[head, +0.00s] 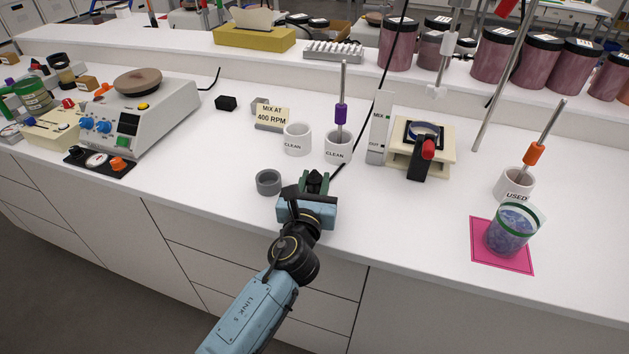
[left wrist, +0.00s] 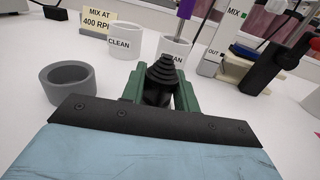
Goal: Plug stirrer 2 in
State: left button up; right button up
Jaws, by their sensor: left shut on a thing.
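My left gripper (head: 316,180) reaches over the front of the white counter. Its green fingers are shut on a black ribbed, cone-shaped plug end (left wrist: 163,76), seen between them in the left wrist view. A black cord (head: 356,143) runs from near the fingertips up and to the right. The plug's front is hidden. A grey stirrer with a round plate (head: 138,82) and blue knobs stands at the left. No number "2" is readable on it. No socket can be made out for certain. My right gripper is not in view.
A grey ring (head: 268,182) lies just left of the gripper. White CLEAN cups (head: 297,139) and (head: 338,148) stand beyond it, one holding a purple-handled rod. A cream device (head: 410,159) and a glass of blue contents (head: 511,231) on a pink mat (head: 484,257) stand right.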

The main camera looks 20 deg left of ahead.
pick_arm(q)
jog(key=shift+f, duration=0.25)
jog(key=o, duration=1.1)
jog(key=shift+c, duration=0.2)
jog(key=s+d, duration=0.1)
jog(key=s, duration=1.2)
jog(key=shift+s+d, duration=0.15)
jog(key=shift+d, duration=0.1)
